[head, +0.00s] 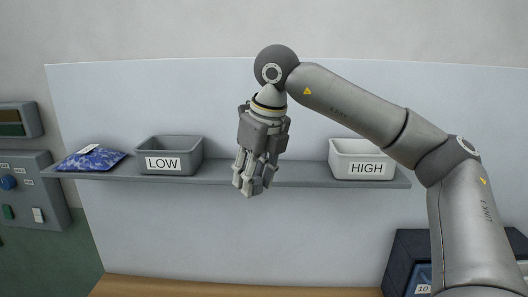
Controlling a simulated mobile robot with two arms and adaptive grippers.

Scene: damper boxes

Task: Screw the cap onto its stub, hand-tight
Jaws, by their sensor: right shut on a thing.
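My right gripper (250,187) points downward in front of the shelf, left of the picture's middle, apart from both bins. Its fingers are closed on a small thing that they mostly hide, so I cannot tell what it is. I cannot make out a cap or a stub anywhere in the head view. My left gripper is not in view.
A grey shelf (222,173) on the pale panel holds a blue packet (93,160), a grey LOW bin (172,144) and a white HIGH bin (361,148). A control box (33,190) stands left, a dark case (409,250) lower right. The wooden worktop (230,288) looks clear.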

